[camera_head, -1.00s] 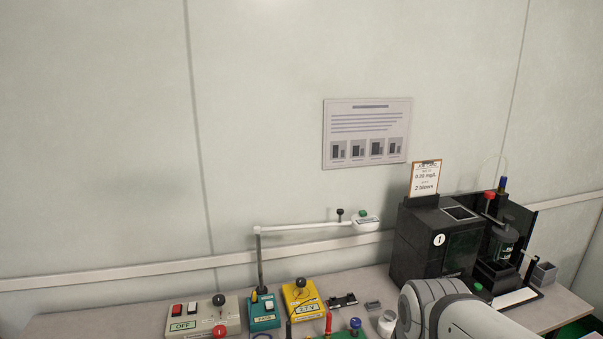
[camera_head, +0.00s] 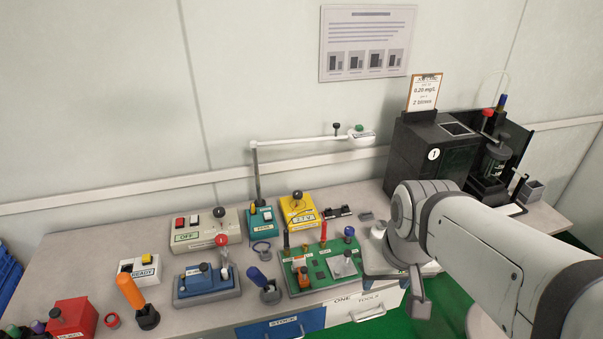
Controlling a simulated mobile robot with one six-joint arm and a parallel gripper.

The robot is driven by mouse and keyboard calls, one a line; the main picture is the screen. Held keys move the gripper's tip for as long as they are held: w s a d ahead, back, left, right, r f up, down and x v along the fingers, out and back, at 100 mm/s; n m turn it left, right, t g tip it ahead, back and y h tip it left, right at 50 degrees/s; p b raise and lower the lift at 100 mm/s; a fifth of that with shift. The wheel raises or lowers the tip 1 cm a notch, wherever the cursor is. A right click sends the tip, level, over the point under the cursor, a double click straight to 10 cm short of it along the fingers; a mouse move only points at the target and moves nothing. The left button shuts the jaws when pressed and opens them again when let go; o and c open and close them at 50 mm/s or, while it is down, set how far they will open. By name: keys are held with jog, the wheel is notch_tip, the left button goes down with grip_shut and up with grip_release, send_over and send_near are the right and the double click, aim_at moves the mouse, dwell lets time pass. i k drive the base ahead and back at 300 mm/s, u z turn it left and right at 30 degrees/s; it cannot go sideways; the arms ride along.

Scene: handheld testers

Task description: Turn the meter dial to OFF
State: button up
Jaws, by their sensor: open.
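The yellow meter (camera_head: 288,206) stands toward the back of the bench, left of my arm. A round black dial (camera_head: 298,195) sits on its top, and its front label seems to read about 2.7 V. The dial's pointer and position marks are too small to read. My gripper (camera_head: 417,304) hangs at the front edge of the bench, right of the meter and well apart from it. It is seen from the side, partly behind my wrist, open and with nothing visible in it.
A teal box (camera_head: 262,231) and a beige box marked OFF (camera_head: 187,238) stand left of the meter. A green board (camera_head: 305,283) with upright probes lies in front. A white lamp arm (camera_head: 300,141) reaches above. A black instrument (camera_head: 415,158) stands at the back right.

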aim_at(296, 195)
jog(key=u, duration=1.65)
jog(key=k, duration=0.85)
jog(key=z, duration=0.75)
jog(key=i, duration=1.45)
jog(key=z, duration=0.05)
